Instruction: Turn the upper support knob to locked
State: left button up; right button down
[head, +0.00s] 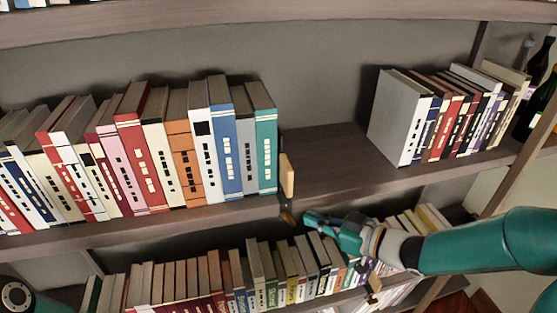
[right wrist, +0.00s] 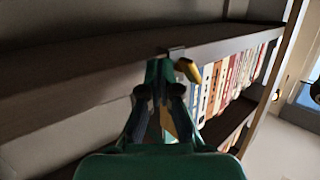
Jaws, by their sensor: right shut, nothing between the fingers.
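In the head view, the small amber-brown knob (head: 287,217) sits under the front edge of the upper shelf, below an upright tan wooden piece (head: 287,176). My right gripper (head: 307,218) is shut and empty, with its tips just right of this knob. In the right wrist view, the gripper (right wrist: 164,72) points at the shelf edge. A yellow knob (right wrist: 188,70) shows just right of its fingertips, by a grey bracket (right wrist: 177,53). I cannot tell whether they touch, nor read any lock mark. My left gripper is not in view.
Books (head: 218,140) fill the left of the upper shelf (head: 320,150); more books (head: 410,115) stand at the right, with a bare stretch between. Below, a crowded row (head: 265,270) lies close under my right gripper. A small brass part (head: 375,297) shows on the lower shelf edge.

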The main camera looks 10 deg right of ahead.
jog(key=shift+a+b, duration=0.85)
jog(key=shift+a, duration=0.9)
dwell(0.7)
jog(key=d+p, duration=0.2)
jog(key=d, duration=0.2)
dwell(0.4)
jog(key=shift+d, duration=0.1)
